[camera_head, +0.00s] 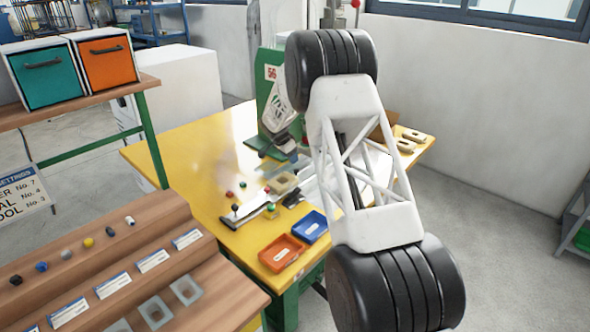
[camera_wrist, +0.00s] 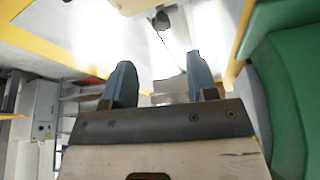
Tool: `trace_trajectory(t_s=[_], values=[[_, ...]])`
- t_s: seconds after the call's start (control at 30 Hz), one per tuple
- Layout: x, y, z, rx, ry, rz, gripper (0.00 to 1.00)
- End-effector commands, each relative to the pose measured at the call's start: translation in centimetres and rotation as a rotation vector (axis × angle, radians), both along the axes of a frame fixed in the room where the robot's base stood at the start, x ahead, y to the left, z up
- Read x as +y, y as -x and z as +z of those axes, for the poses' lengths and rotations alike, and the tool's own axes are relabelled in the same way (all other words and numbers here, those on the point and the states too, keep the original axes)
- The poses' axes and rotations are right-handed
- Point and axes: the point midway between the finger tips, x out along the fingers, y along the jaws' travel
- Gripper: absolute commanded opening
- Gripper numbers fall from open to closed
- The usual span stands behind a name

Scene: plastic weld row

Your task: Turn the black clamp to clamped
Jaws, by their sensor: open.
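A small black piece (camera_head: 293,199), which may be the black clamp, sits on the yellow table beside a beige block (camera_head: 283,183). A black-knobbed lever (camera_head: 235,208) on a pale base stands to its left; I cannot tell for sure which one is the clamp, nor its setting. My gripper (camera_head: 284,146) is in front of the green machine, behind these parts and apart from them. In the wrist view my gripper (camera_wrist: 160,82) shows two blue-grey fingers spread apart with nothing between them. A small dark shape (camera_wrist: 161,20) lies beyond them, too unclear to name.
The green machine (camera_head: 267,88) stands close to my gripper; a green surface fills the wrist view's right side. Orange (camera_head: 283,254) and blue (camera_head: 310,228) trays lie at the yellow table's (camera_head: 185,160) front. Red buttons and a green-topped button (camera_head: 270,209) stand near the lever.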

Motion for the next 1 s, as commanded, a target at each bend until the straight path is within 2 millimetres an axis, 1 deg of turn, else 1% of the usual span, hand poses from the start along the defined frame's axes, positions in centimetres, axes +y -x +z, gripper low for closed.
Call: trace_trajectory(t_s=[0.57,0.77,1.0], values=[[-0.1,-0.3,-0.6,-0.001,0.001,-0.003,0.53],[-0.5,-0.5,-2.0,0.0,0.001,-0.004,0.53],[-1.4,-1.1,-4.4,0.0,0.001,-0.004,0.53]])
